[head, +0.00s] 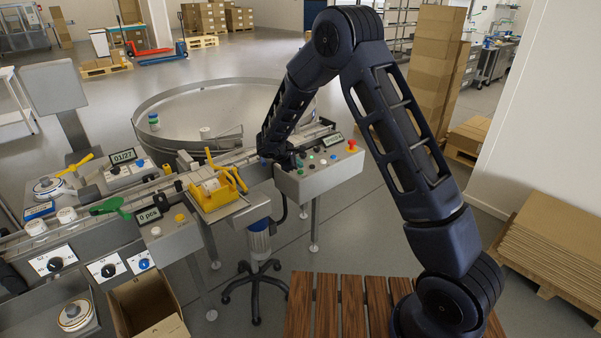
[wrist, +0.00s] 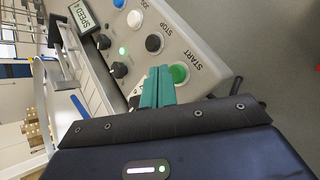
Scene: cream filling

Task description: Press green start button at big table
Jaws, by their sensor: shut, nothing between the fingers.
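The green start button (wrist: 180,73) shows in the wrist view on a grey control panel (wrist: 205,48), beside the printed word START. My gripper (wrist: 158,76) has its teal fingers shut together and empty. In that picture its tips lie just left of the green button and partly overlap its edge; I cannot tell whether they touch the panel. In the head view my gripper is at the left end of the grey panel (head: 322,180), with the tips hidden by my arm. The panel stands beside the big round table (head: 240,82).
The panel also holds a black stop button (wrist: 153,43), a white button (wrist: 134,19), a blue button (wrist: 119,3) and dark knobs. A red mushroom button (head: 351,145) stands at its right end. A yellow holder (head: 215,195) and a conveyor lie to the left.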

